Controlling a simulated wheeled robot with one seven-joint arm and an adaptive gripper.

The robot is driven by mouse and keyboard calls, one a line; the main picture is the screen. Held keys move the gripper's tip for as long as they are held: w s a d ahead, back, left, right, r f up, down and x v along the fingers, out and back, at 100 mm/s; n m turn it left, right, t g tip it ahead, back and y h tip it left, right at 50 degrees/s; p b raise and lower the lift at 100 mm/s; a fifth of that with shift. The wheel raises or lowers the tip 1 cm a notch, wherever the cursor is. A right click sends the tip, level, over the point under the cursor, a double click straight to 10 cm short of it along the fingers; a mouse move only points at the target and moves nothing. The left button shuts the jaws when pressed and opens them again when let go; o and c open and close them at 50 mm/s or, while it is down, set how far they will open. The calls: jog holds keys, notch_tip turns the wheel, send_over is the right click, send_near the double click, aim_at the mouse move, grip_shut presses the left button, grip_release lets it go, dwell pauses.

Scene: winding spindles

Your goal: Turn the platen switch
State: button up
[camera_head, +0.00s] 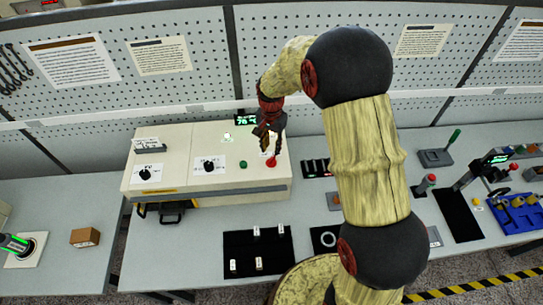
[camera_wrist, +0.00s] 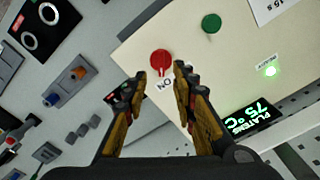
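A red round switch (camera_head: 271,162) sits at the right end of the cream machine's (camera_head: 185,141) sloped top. In the wrist view the red switch (camera_wrist: 160,60) has a pointer aimed at a white label reading ON, upside down in the picture. No label naming it as the platen switch is readable. My gripper (camera_head: 268,143) is above the right end of the machine. In the wrist view my gripper (camera_wrist: 161,75) is open and empty, with the switch showing between and just beyond its fingertips. Contact is not visible.
A green button (camera_head: 243,164) and black knobs (camera_head: 208,166) sit left of the red switch. A black tray (camera_head: 286,269) lies in front. A pegboard wall (camera_head: 190,84) stands behind.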

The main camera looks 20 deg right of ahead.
aim_at(271, 159)
notch_tip(271, 159, down, 8)
jog(key=shift+w+r+p, duration=0.1)
jog(key=shift+w+p, duration=0.05)
jog(key=shift+p, duration=0.5)
grip_shut()
dwell(0.3)
